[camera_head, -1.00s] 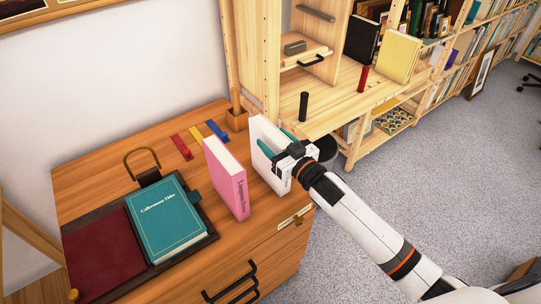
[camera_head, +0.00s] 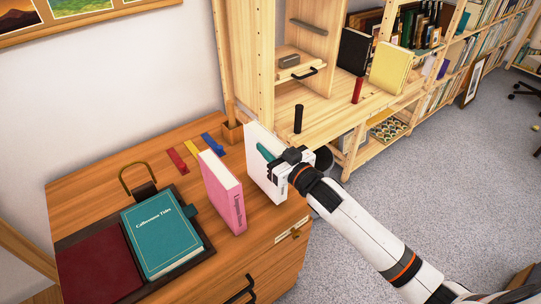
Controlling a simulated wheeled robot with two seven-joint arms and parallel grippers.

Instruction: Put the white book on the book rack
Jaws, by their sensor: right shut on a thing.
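The white book (camera_head: 259,158) stands upright at the right end of the wooden cabinet top, to the right of a pink book. My right gripper (camera_head: 274,160) is at the white book's right part and shut on it, with a teal finger showing against its near face. The other finger is hidden behind the book. The wooden book rack (camera_head: 338,110) stands behind and to the right; on its shelf a black book (camera_head: 353,52) and a yellow book (camera_head: 394,68) stand upright. My left gripper is not in view.
The pink book (camera_head: 223,192) stands close to the left of the white book. A teal book (camera_head: 162,231) lies on a dark folder at the left. A black post (camera_head: 298,118) and a red post (camera_head: 357,90) stand on the rack shelf, with bare shelf between them.

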